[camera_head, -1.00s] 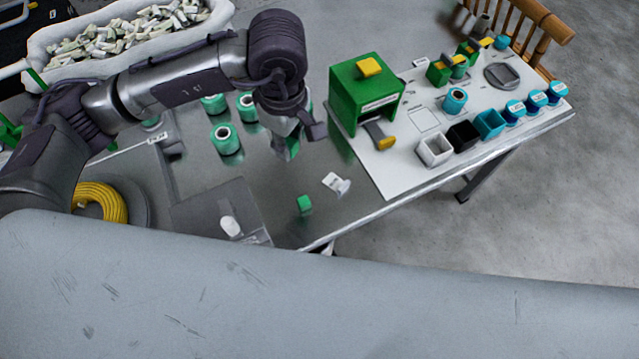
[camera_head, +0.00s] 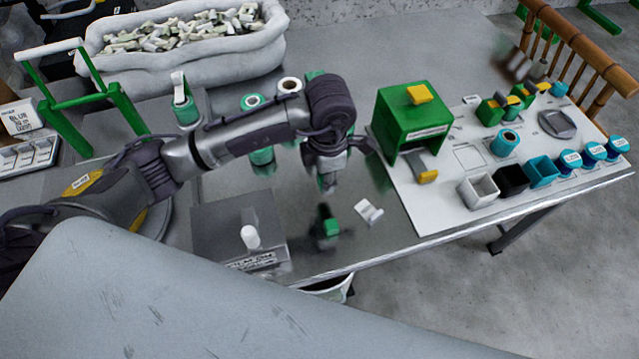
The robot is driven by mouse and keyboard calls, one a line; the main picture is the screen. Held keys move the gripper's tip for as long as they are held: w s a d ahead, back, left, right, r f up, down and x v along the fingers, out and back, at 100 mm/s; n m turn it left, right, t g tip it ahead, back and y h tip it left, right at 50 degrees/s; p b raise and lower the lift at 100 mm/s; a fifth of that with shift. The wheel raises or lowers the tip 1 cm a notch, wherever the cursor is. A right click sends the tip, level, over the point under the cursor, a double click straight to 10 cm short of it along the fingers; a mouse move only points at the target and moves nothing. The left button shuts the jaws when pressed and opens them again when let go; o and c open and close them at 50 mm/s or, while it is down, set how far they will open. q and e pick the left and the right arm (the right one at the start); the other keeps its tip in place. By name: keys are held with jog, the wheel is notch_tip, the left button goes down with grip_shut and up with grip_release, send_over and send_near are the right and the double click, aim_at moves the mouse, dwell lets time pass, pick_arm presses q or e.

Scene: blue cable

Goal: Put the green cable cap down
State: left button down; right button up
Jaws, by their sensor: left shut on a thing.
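My left gripper (camera_head: 327,185) points down over the metal table, left of the green box. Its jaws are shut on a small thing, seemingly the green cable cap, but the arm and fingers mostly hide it. Just below the fingertips in the picture is a small blurred green patch (camera_head: 327,228) with dark shapes around it. I cannot tell whether it is a green piece on the table or a reflection in the shiny top. My right gripper is not in view.
A white tag (camera_head: 368,212) lies right of the green patch. A grey box (camera_head: 215,225) with a white knob stands left. A green box (camera_head: 408,122), small cups and cylinders stand on a white board. Green spools are behind my arm. The table's front edge is close.

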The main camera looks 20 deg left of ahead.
aim_at(318, 194)
pick_arm(q)
jog(key=shift+w+a+f, duration=0.25)
jog(key=shift+a+f, duration=0.15)
jog(key=shift+a, duration=0.1)
jog(key=shift+w+a+f, duration=0.25)
jog(key=shift+a+f, duration=0.1)
jog(key=shift+a, duration=0.15)
notch_tip(318, 194, down, 4)
jog(key=shift+r, duration=0.1)
jog(key=shift+f, duration=0.25)
jog(key=c, duration=0.9)
grip_release()
jog(key=shift+r, duration=0.1)
